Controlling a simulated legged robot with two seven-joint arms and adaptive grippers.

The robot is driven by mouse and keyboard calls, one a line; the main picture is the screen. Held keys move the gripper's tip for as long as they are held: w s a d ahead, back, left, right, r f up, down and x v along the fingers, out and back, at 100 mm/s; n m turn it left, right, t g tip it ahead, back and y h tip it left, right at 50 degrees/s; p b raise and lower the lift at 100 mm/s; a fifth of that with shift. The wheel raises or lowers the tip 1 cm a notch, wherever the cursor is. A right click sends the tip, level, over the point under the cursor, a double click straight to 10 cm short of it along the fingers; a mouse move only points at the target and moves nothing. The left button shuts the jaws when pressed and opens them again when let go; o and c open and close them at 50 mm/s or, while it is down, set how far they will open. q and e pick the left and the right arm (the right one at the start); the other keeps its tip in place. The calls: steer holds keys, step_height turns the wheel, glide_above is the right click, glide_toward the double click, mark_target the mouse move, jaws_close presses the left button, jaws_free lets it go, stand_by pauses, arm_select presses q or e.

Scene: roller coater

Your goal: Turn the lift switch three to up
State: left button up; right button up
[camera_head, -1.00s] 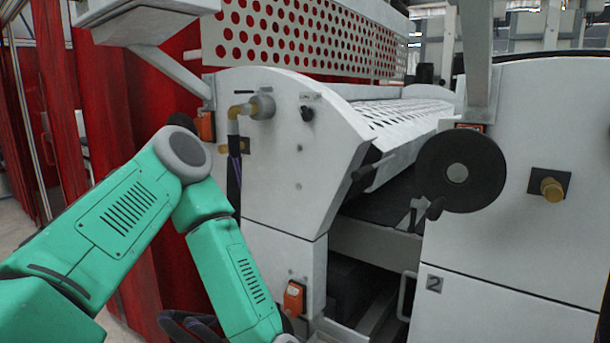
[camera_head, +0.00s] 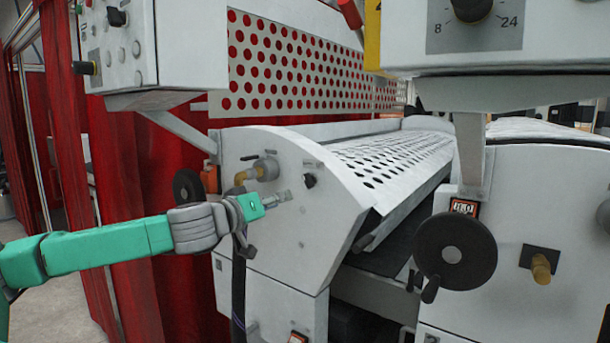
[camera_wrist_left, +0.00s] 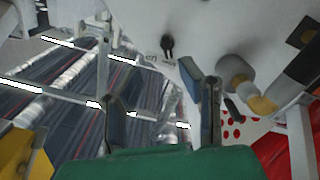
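A small black switch (camera_head: 310,181) sits on the white end panel (camera_head: 290,215) of the machine, right of a brass pipe fitting (camera_head: 245,177). Its number cannot be read in the head view. The wrist view shows a black switch (camera_wrist_left: 167,46) on the white panel beside a small label, just beyond my fingers. My left gripper (camera_head: 280,199) is in front of the panel, a little left of and below the switch. In the left wrist view its two fingers (camera_wrist_left: 162,95) are apart with nothing between them. My right gripper is not in view.
A black handwheel (camera_head: 455,255) and a brass knob (camera_head: 541,268) are on the right housing. Control boxes hang at upper left (camera_head: 125,45) and upper right (camera_head: 475,35). The pipe fitting (camera_wrist_left: 250,88) is close to my right finger in the wrist view.

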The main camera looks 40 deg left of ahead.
mark_target(305, 182)
arm_select(q)
steer(key=shift+y, duration=0.3)
steer(key=w+a, duration=0.1)
steer(key=w, duration=0.3)
steer(key=w+a+b, duration=0.1)
steer(key=w, duration=0.3)
steer(key=w+a+r, duration=0.1)
steer(key=w, duration=0.4)
steer(key=shift+w+a+r+b, duration=0.1)
steer(key=shift+b, duration=0.25)
jaws_close()
